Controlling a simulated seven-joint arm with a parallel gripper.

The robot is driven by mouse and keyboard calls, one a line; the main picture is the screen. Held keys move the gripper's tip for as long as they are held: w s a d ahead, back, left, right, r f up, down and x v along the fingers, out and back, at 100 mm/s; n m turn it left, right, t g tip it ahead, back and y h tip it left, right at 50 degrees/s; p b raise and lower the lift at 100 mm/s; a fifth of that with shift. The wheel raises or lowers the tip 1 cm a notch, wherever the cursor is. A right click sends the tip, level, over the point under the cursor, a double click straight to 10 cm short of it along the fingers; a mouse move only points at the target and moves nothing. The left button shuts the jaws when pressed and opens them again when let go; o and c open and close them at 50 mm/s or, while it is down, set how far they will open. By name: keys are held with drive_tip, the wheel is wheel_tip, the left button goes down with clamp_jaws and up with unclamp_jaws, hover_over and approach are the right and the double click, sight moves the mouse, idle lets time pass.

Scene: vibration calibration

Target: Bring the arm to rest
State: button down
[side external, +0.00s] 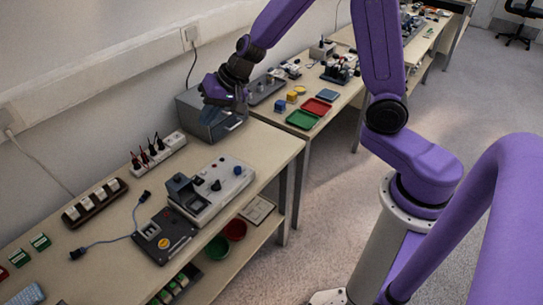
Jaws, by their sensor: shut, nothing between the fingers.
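My gripper (243,112) hangs at the end of my purple arm, beside and partly in front of a grey metal box (190,112) at the back of the near bench (262,155). The fingers are small and dark in this view, and they look shut with nothing held. Whether they touch the box cannot be told. A light grey calibration unit (215,188) with a dark block and knobs stands on the bench. A dark square device (163,236) with a cable lies next to it.
A power strip (158,150) with dark plugs and a rack of white switches (94,201) lie along the wall side. A far bench holds a green tray (302,119), a red tray (317,106) and small blocks. Red and green bowls (217,248) sit on the lower shelf.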

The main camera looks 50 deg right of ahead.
drive_tip(key=s+a+r+n+g+y, duration=0.1)
drive_tip(key=s+a+n, duration=0.15)
drive_tip(key=s, duration=0.25)
drive_tip(key=s+a+r+n+g, duration=0.1)
drive_tip(key=s+a+n+g, duration=0.15)
drive_tip(key=s, duration=0.25)
drive_tip(key=s+d+n+h, duration=0.1)
drive_tip(key=s+d+n, duration=0.2)
drive_tip(key=s, duration=0.4)
drive_tip(key=s+d+r+n+g+h, duration=0.1)
drive_tip(key=s+d+n+h, duration=0.1)
drive_tip(key=s+d+n, duration=0.2)
drive_tip(key=s+d+n+g+h, duration=0.1)
drive_tip(key=s+d+n, duration=0.3)
drive_tip(key=s, duration=0.7)
drive_tip(key=shift+r+n, duration=0.2)
drive_tip(key=shift+n, duration=0.4)
drive_tip(key=shift+a, duration=0.1)
